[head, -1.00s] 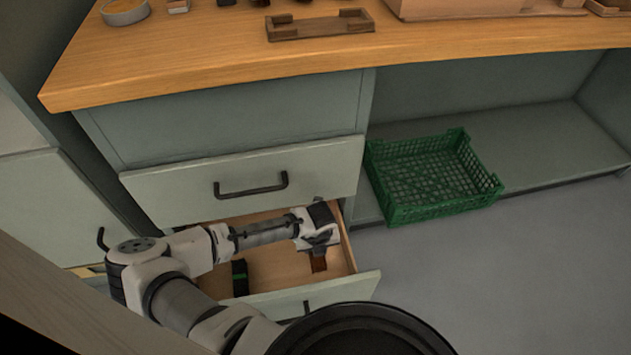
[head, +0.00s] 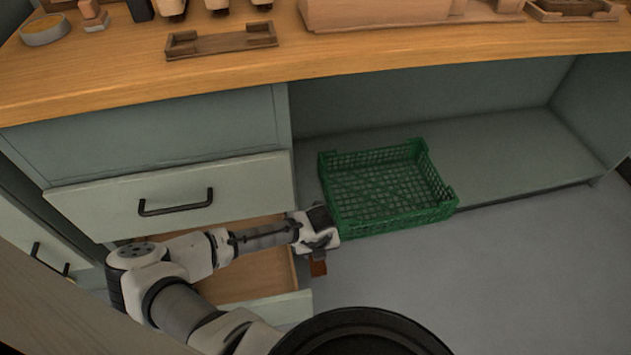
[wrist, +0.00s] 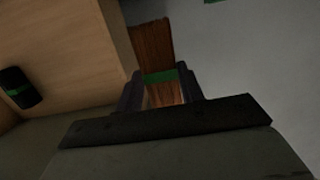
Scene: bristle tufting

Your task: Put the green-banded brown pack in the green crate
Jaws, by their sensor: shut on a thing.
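My gripper (head: 318,256) is shut on the green-banded brown pack (head: 318,268), which hangs below the fingers. In the wrist view the pack (wrist: 152,45) is brown with a green band, and it sits between the two dark fingers of my gripper (wrist: 160,88). The green crate (head: 453,194) is an open mesh crate on the low shelf, just right of and beyond my gripper. It looks empty. The pack is at the right side of the open drawer, outside the crate.
The open lower drawer (head: 268,262) is left of the gripper. A black pack with a green band (wrist: 20,88) lies inside it. The closed drawer (head: 255,188) is above. The wooden counter (head: 400,80) overhangs the shelf. Grey floor (head: 480,290) is clear at the right.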

